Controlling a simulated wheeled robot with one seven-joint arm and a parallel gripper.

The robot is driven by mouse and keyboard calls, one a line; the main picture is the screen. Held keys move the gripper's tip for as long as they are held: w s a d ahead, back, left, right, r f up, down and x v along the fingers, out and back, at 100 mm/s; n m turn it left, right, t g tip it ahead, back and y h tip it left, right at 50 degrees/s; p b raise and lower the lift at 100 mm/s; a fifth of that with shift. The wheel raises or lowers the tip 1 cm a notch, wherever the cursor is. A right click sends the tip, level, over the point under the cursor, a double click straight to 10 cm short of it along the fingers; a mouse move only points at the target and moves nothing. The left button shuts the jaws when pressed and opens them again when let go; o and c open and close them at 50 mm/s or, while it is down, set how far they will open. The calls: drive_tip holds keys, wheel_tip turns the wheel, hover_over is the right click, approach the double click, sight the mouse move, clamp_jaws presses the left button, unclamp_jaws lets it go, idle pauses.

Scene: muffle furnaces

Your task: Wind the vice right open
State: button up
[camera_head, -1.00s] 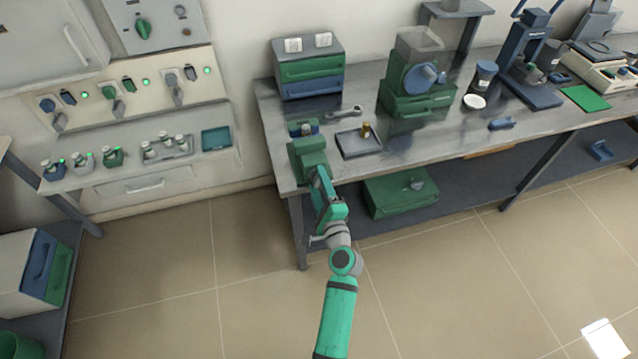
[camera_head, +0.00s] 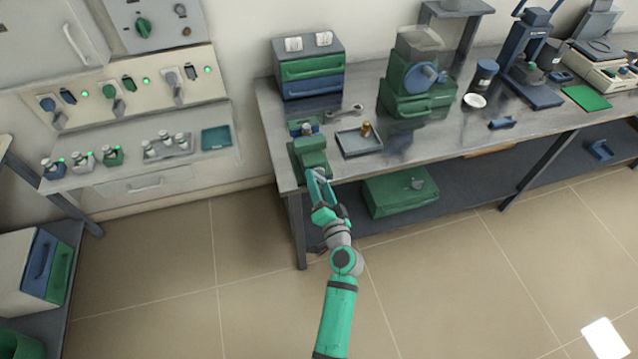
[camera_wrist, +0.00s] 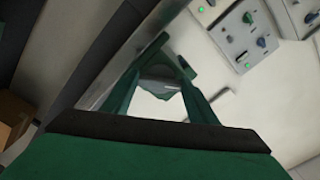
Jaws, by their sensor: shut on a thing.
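The vice (camera_head: 310,152) is a green block at the front left corner of the workbench. A small blue part with a grey, knob-like piece shows just behind its green front body. My gripper (camera_head: 317,180) is at the vice's front side, at the bench edge, with my arm reaching up from below. In the wrist view my gripper (camera_wrist: 172,55) has its two green fingers around a grey-green piece, which looks like the vice's handle. The fingers and wrist hide most of the handle in the head view, so its angle cannot be told.
A grey tray (camera_head: 358,141) with a small brass piece lies right of the vice. A spanner (camera_head: 345,111) and a drawer unit (camera_head: 309,68) are behind. A green box (camera_head: 398,192) sits on the lower shelf. The floor before the bench is clear.

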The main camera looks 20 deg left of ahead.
drive_tip(key=n, duration=0.6)
drive_tip(key=shift+w+d, duration=0.1)
drive_tip(key=shift+d, duration=0.15)
idle(0.3)
drive_tip(key=o, duration=1)
drive_tip(key=shift+a+n, duration=0.1)
drive_tip(key=shift+n, duration=0.2)
drive_tip(key=shift+o, duration=0.2)
drive_tip(key=v, duration=1.1)
